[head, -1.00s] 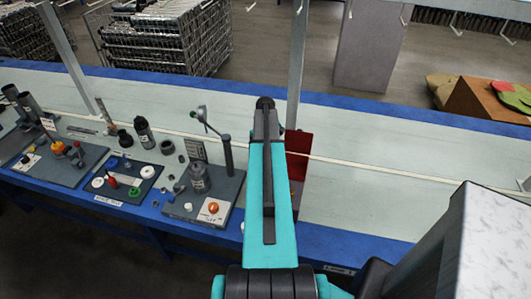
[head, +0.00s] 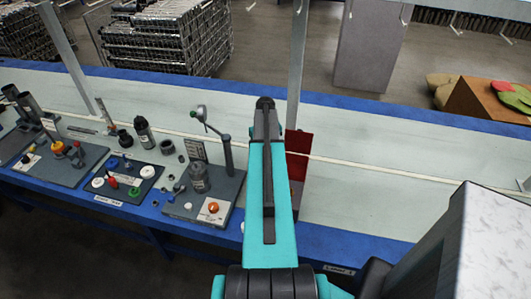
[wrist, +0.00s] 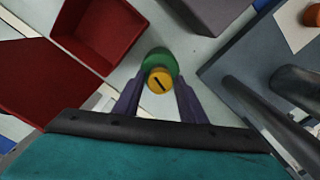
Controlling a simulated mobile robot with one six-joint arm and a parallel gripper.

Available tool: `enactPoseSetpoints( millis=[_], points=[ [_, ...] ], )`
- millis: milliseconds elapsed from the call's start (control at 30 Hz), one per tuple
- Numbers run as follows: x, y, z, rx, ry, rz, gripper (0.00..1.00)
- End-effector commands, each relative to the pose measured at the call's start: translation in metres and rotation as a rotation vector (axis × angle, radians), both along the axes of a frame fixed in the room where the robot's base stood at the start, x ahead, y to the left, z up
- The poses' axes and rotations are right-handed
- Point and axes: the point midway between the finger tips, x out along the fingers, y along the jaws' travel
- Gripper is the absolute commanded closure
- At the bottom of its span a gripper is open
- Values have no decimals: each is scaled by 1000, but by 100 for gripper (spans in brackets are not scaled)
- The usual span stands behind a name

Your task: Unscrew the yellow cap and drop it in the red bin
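The yellow cap (wrist: 158,80) shows in the wrist view as a round piece with a dark slot across its top. A larger green round part (wrist: 160,60) shows just behind and below it. My gripper (wrist: 160,77) has one dark finger on each side of the cap. The fingertips reach close to the cap and the green part, but I cannot tell whether they touch. The red bin (wrist: 100,38) is up and left of the cap in the wrist view. It also shows in the head view (head: 299,143), partly behind my arm, which hides the cap and gripper there.
A grey board (head: 175,210) with an orange cap (head: 213,207) and a post (head: 227,155) stands left of my arm. Its posts also rise at the right of the wrist view (wrist: 255,105). Other boards stand further left. The pale table right of the bin is clear.

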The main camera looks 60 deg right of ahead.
Motion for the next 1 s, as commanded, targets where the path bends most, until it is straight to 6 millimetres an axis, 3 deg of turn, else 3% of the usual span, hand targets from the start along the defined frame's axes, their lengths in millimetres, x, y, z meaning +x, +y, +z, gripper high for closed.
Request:
enactPoseSetpoints(
  millis=[433, 767, 1000],
  points=[
    [0, 0, 0, 0, 0, -261, 63],
    [0, 0, 0, 0, 0, -301, 63],
    [0, 0, 0, 0, 0, -300, 98]
  ],
)
